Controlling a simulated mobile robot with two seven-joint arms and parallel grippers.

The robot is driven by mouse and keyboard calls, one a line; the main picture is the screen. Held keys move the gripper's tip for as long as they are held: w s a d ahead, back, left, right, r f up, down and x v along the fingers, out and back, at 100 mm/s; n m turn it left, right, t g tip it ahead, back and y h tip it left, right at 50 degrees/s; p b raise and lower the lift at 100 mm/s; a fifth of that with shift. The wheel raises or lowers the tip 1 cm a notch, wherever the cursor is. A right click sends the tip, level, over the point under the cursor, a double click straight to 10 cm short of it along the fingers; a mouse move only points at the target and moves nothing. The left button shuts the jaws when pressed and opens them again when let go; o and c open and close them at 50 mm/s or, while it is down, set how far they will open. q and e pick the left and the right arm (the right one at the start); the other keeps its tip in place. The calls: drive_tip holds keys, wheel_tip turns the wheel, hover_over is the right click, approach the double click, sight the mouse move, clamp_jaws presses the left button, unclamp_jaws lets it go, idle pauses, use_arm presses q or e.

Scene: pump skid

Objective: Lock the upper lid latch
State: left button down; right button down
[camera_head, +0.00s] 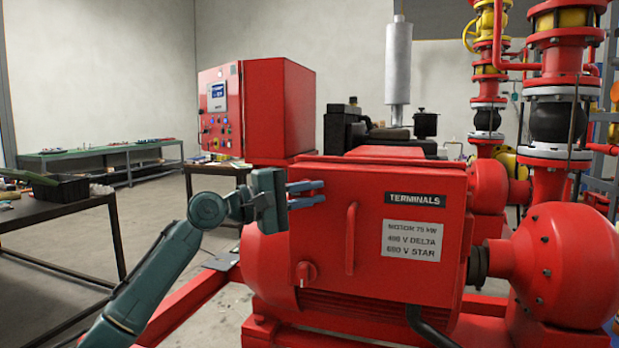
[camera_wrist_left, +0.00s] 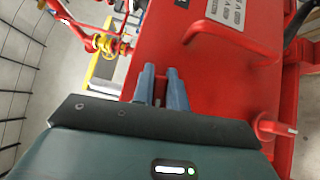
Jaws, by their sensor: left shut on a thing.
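The red terminal box lid (camera_head: 330,235) faces me, with a "TERMINALS" label and a tall red handle (camera_head: 351,238); the lid also fills much of the left wrist view (camera_wrist_left: 215,75). My left gripper (camera_head: 308,194) reaches in from the left at the lid's upper left edge. Its two blue-grey fingers (camera_wrist_left: 161,75) are shut on the upper lid latch, which they mostly hide. The lower lid latch (camera_head: 306,273), a red knob, sits free near the lid's lower left corner and shows in the left wrist view (camera_wrist_left: 275,128). My right gripper is in neither view.
A red control cabinet (camera_head: 256,108) stands behind the box to the left. The red pump casing (camera_head: 554,262) and pipework are close on the right. A workbench (camera_head: 60,215) with a dark bin stands at the left. Open floor lies between bench and skid.

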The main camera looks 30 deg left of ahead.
use_arm(q)
drive_tip(key=shift+w+a+m+y+p, duration=0.1)
drive_tip(key=shift+a+m+y+p, duration=0.2)
drive_tip(key=shift+p, duration=0.3)
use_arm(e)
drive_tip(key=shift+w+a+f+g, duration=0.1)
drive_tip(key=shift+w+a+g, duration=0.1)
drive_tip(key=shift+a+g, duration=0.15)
use_arm(q)
drive_tip(key=shift+r, duration=0.1)
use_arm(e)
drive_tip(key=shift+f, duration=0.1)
use_arm(q)
drive_tip(key=c, duration=1.6)
unclamp_jaws()
drive_tip(key=shift+c, duration=0.2)
drive_tip(key=shift+o, duration=1.2)
drive_tip(key=shift+g, duration=0.3)
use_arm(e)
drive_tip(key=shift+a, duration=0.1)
use_arm(q)
drive_tip(key=shift+f, duration=0.2)
